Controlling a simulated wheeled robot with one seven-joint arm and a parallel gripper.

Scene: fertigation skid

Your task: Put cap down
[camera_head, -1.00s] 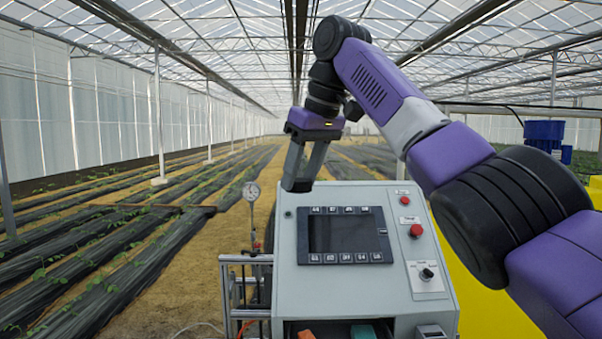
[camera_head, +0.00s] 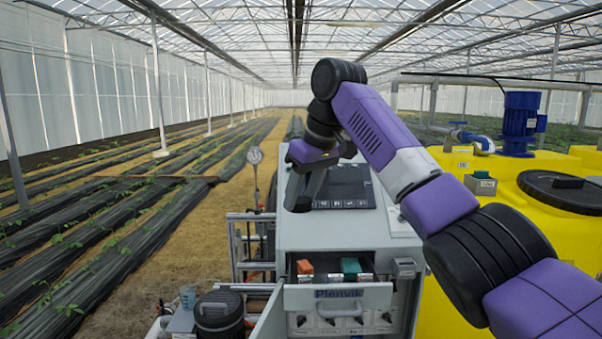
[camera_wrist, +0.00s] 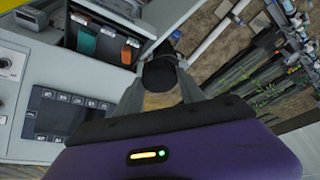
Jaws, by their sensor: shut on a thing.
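The cap (camera_wrist: 157,76) appears as a dark, rounded piece between my fingertips in the wrist view. My gripper (camera_wrist: 160,68) is shut on it. Part of the cap is hidden by the fingers, and its exact outline blends with dark things behind. In the head view my gripper (camera_head: 301,205) hangs in front of the left side of the grey control cabinet (camera_head: 295,240), beside its screen. The cap cannot be made out clearly there.
An open drawer (camera_head: 338,297) below the panel holds an orange item (camera_head: 305,267) and a green item (camera_head: 350,266). A black-lidded canister (camera_head: 219,318) stands lower left beside a metal frame (camera_head: 240,245). Yellow tanks (camera_head: 500,190) stand right. Crop rows lie left.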

